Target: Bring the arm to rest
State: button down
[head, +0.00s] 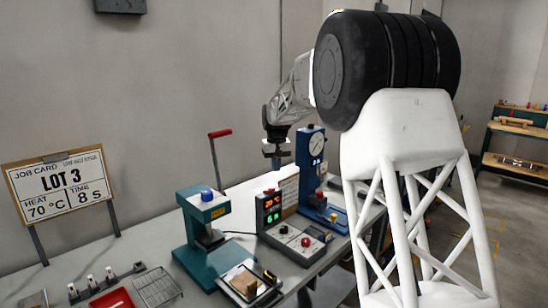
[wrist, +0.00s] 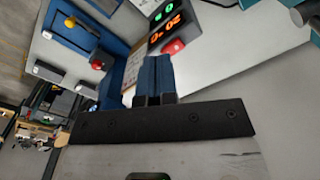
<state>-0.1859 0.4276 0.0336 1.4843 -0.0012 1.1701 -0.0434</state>
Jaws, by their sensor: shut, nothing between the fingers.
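My gripper (head: 276,158) hangs at the end of my arm in the head view, in the air above the bench and behind the control box as seen from here. It points downward, apart from the machines. In the wrist view its blue fingers (wrist: 155,75) are together with nothing between them. My arm's large black and white joint covers the upper right of the head view.
The blue machine with a round dial (head: 312,168) stands right of my gripper. A control box (head: 290,226) with red and green digits and a teal press (head: 200,236) with a red-handled lever stand on the bench (head: 140,258). A job card (head: 62,188) reads LOT 3, 70 °C, 8 S.

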jog(key=s+d+r, duration=0.3)
jog(key=s+d, duration=0.1)
jog(key=s, duration=0.6)
jog(key=s+d+r+m+t, duration=0.1)
jog(key=s+d+r, duration=0.25)
jog(key=s, duration=0.75)
jog(key=s+d+r, duration=0.2)
jog(key=s+d, duration=0.3)
jog(key=s, duration=0.5)
jog(key=s+d+f, duration=0.1)
jog(key=s+f, duration=0.2)
jog(key=s, duration=0.7)
jog(key=s+d+f+m, duration=0.1)
jog(key=s+d+f, duration=0.1)
jog(key=s, duration=0.9)
jog(key=s+d+f+t, duration=0.1)
jog(key=s+f, duration=0.3)
jog(key=s, duration=0.6)
jog(key=shift+s+d+f+m, duration=0.3)
jog(key=shift+d+f+m, duration=0.1)
jog(key=shift+d, duration=0.2)
jog(key=shift+w+r, duration=0.1)
jog(key=shift+w, duration=0.05)
